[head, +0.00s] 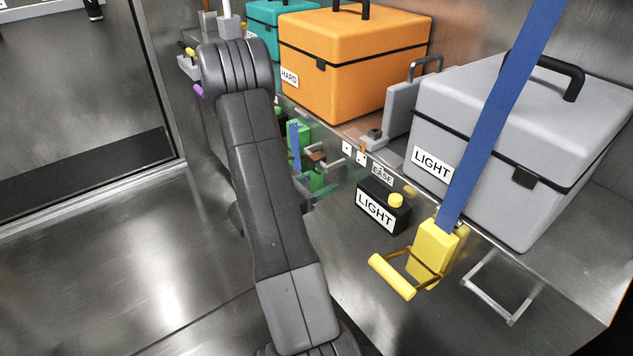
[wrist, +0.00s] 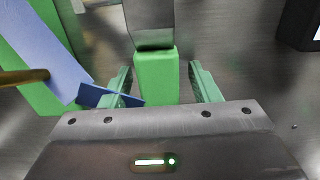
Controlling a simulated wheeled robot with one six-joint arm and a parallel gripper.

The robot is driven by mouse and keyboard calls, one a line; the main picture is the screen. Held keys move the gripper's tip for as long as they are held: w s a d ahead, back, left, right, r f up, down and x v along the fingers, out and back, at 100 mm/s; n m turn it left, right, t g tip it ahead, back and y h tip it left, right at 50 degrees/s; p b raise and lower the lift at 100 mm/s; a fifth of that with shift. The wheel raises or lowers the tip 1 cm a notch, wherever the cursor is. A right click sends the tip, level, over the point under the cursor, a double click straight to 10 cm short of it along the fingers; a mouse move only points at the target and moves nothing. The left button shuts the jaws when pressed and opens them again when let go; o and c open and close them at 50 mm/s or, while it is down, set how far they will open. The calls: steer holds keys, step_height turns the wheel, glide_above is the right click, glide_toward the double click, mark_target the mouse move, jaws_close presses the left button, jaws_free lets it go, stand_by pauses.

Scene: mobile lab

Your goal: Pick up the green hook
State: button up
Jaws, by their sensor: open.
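The green hook shows in the wrist view as a green block (wrist: 156,72) with a grey metal piece at its far end. My gripper (wrist: 163,84) is open, with one teal finger on each side of this block and visible gaps between. In the head view, a green piece (head: 316,180) shows low on the wall just right of my arm, which hides part of this area. A green body with a blue strap (head: 295,148) hangs just above it. In the wrist view, a blue strap (wrist: 45,45) and green surface lie to the left.
A dark blue strip (wrist: 105,95) crosses the left finger in the wrist view. A black LIGHT box (head: 383,205) and a yellow strap buckle with handle (head: 434,252) are to the right. Orange (head: 345,60) and grey (head: 470,190) cases stand on the ledge. Open floor is at left.

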steer(key=shift+w+d, duration=0.2)
steer(key=shift+d, duration=0.05)
jaws_close()
steer(key=shift+r, duration=0.15)
